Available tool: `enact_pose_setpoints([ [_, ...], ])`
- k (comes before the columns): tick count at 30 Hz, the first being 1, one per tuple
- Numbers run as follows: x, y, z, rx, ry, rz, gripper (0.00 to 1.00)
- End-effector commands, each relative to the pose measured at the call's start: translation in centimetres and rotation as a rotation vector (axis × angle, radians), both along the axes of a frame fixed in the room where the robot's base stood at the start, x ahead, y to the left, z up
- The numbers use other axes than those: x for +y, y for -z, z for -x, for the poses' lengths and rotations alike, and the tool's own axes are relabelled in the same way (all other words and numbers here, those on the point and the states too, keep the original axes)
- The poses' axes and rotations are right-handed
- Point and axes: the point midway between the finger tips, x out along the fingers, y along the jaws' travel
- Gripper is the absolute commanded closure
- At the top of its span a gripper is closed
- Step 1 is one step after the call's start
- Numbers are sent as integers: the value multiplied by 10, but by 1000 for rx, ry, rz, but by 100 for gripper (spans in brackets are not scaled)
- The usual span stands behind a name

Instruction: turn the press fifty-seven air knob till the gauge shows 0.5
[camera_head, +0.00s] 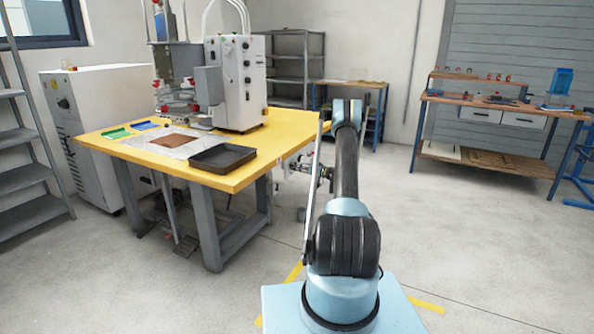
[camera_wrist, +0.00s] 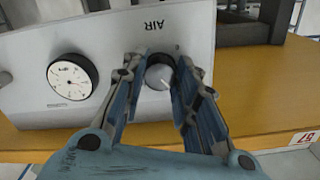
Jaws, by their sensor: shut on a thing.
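The air knob (camera_wrist: 159,76) is a round grey knob with a pale mark, on a light grey panel (camera_wrist: 50,40) lettered AIR in the wrist view. The lettering appears upside down. The gauge (camera_wrist: 72,76), a white dial with a black rim, is on the same panel to the left of the knob. Its needle is too small to read surely. My gripper (camera_wrist: 160,62) is shut on the knob, one finger on each side. In the head view my own arm hides the knob, the gauge and the gripper.
In the head view the yellow table (camera_head: 285,125) carries a white press (camera_head: 236,85) and a black tray (camera_head: 222,158). A workbench (camera_head: 500,105) stands back right. The floor at right is clear.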

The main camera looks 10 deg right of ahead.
Motion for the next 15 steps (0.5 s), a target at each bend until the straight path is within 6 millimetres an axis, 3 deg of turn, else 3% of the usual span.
enact_pose_setpoints([
  [15,-2,0,-2,386,7,-282,96],
])
